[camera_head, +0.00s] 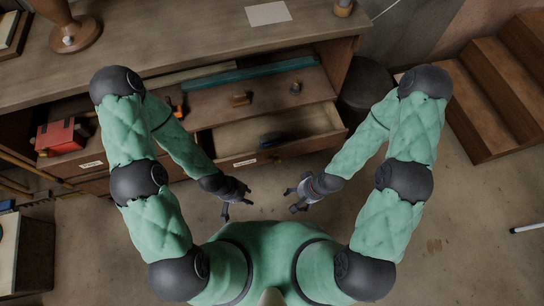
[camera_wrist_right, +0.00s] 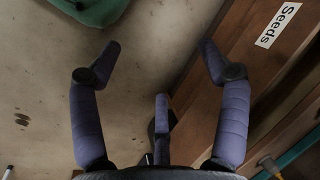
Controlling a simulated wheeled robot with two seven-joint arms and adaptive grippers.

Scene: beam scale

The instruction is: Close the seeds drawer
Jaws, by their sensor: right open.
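The seeds drawer (camera_head: 331,116) is pulled out of the bench at the lower right, with its inside showing in the head view. Its wooden front (camera_wrist_right: 245,60) carries a white label that reads "Seeds" in the right wrist view.
The wooden bench top (camera_head: 180,50) lies above the drawers. A red object (camera_head: 60,136) is at the left, by another labelled drawer (camera_head: 92,165). A dark round stool (camera_head: 367,90) stands right of the bench, near wooden steps (camera_head: 500,95). The floor (camera_head: 450,220) is mostly clear.

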